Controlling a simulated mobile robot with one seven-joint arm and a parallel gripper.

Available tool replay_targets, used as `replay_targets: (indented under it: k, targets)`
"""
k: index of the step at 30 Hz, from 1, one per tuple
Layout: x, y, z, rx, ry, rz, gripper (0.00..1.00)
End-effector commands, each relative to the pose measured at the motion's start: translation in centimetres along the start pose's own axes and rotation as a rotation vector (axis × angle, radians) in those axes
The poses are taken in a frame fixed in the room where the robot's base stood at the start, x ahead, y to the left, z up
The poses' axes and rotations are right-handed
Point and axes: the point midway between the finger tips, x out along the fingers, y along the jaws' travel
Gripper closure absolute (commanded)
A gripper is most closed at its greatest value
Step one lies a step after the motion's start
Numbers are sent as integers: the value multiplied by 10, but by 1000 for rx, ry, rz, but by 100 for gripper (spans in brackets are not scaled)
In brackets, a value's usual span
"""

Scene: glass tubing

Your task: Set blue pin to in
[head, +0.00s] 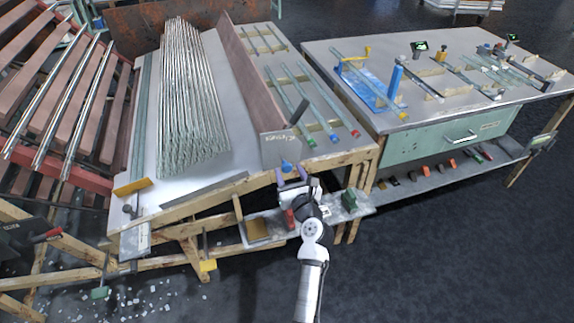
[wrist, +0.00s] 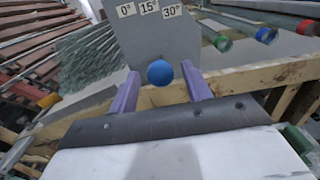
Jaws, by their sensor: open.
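The blue pin shows as a round blue knob (wrist: 160,73) in the wrist view, in front of a grey plate (wrist: 150,45) marked 0°, 15° and 30°. In the head view the blue knob (head: 287,166) is at the lower front of the grey end plate (head: 285,150). My gripper (head: 291,174) is open, its two purple fingers pointing at the plate. In the wrist view the knob appears between the fingertips, with space on both sides. I cannot tell how deep the pin sits; its shaft is hidden behind the knob.
A wooden rail (wrist: 240,80) runs below the plate along the bench edge. Glass tubes with green, blue (head: 310,141) and red ends lie to the right. A large tube bundle (head: 190,100) lies left of the brown divider. A low shelf (head: 262,228) is beneath my gripper.

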Motion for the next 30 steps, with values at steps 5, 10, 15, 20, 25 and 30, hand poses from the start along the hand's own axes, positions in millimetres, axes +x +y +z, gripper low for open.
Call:
replay_targets:
  k: [5,10,15,20,25,30]
  targets:
    - [20,0,0,-1,0,1,51]
    - [26,0,0,-2,0,0,51]
    - [26,0,0,-2,0,0,51]
    - [26,0,0,-1,0,0,67]
    - [26,0,0,-1,0,0,89]
    - [26,0,0,-1,0,0,100]
